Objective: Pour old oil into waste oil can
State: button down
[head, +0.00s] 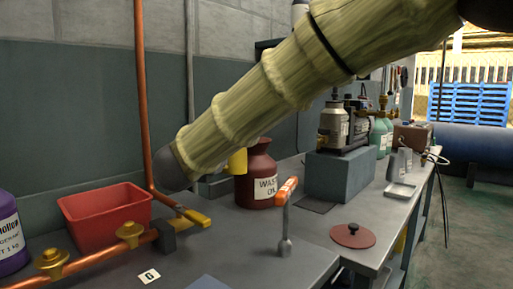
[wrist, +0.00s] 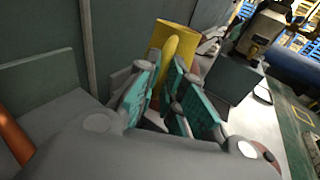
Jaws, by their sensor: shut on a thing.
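The waste oil can (head: 258,165) is dark red, with a label partly reading "WASTE". It stands upright on the bench in the head view. A yellow container (head: 238,161) shows just left of its neck, partly hidden by my arm. It also shows in the wrist view (wrist: 176,33), with its yellow handle between the teal-padded fingers. My gripper (wrist: 170,75) is shut on that handle. In the head view my arm hides the fingers. Whether the container is tilted or any oil flows, I cannot tell. A red round lid (head: 353,235) with a dark knob lies on the bench.
A red bin (head: 105,215) and purple bottle (head: 9,235) stand at left, near copper pipes (head: 140,90) with brass fittings. An orange-handled tool (head: 286,205) stands in front of the can. A pump (head: 345,128) sits on a grey block (head: 338,172) to the right.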

jog(key=b, duration=0.1)
jog(key=f+b, duration=0.1)
jog(key=b, duration=0.1)
jog(key=f+t+b, duration=0.1)
jog(key=b, duration=0.1)
jog(key=shift+s+a, duration=0.25)
jog(key=shift+s, duration=0.15)
jog(key=shift+t+b, duration=0.3)
jog(key=shift+b, duration=0.1)
jog(key=shift+s, duration=0.1)
dwell(0.4)
